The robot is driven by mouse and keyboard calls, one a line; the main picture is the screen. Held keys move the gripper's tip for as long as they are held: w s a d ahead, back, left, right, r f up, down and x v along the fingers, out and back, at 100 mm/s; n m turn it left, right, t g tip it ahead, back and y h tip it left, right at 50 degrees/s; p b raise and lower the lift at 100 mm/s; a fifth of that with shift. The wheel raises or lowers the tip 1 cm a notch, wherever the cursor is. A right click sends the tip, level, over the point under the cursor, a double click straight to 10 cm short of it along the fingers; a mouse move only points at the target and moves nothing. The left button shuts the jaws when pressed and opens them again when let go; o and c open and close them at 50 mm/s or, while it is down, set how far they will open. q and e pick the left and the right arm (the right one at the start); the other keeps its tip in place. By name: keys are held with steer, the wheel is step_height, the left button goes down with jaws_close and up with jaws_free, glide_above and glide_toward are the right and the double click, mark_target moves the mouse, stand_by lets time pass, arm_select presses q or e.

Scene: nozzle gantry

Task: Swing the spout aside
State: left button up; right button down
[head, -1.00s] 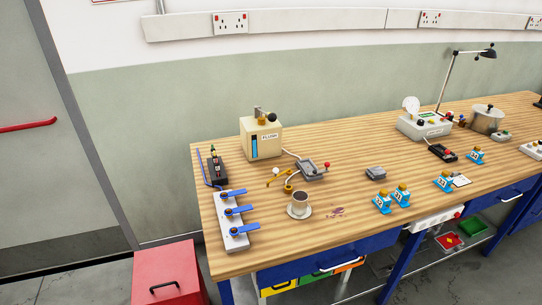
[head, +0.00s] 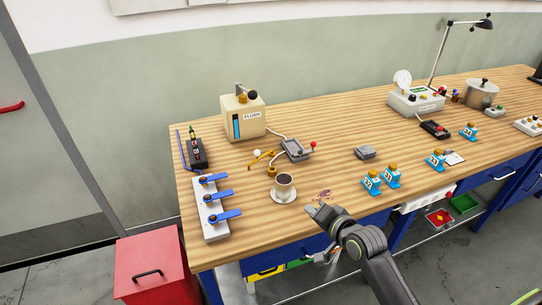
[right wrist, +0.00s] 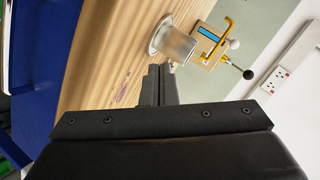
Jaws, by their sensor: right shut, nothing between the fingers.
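My right gripper (head: 316,209) is at the bench's front edge, to the right of and nearer than the cup and the spout. Its fingers are shut and empty, apart from the spout. My left gripper is out of view.
A grey tray with a red-knobbed lever (head: 296,150) is right of the spout. A blue-levered valve block (head: 212,211) is at left. Blue numbered stands (head: 391,176) are at right.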

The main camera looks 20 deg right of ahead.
steer(key=w+r+m+t+y, duration=0.2)
steer(key=w+r+m+t, duration=0.15)
steer(key=w+r, duration=0.45)
steer(key=w+a+f+p, duration=0.1)
steer(key=w+a, duration=0.5)
steer(key=w, duration=0.3)
steer(key=shift+w+a, duration=0.3)
steer(key=shift+w, duration=0.1)
steer(key=shift+g, duration=0.25)
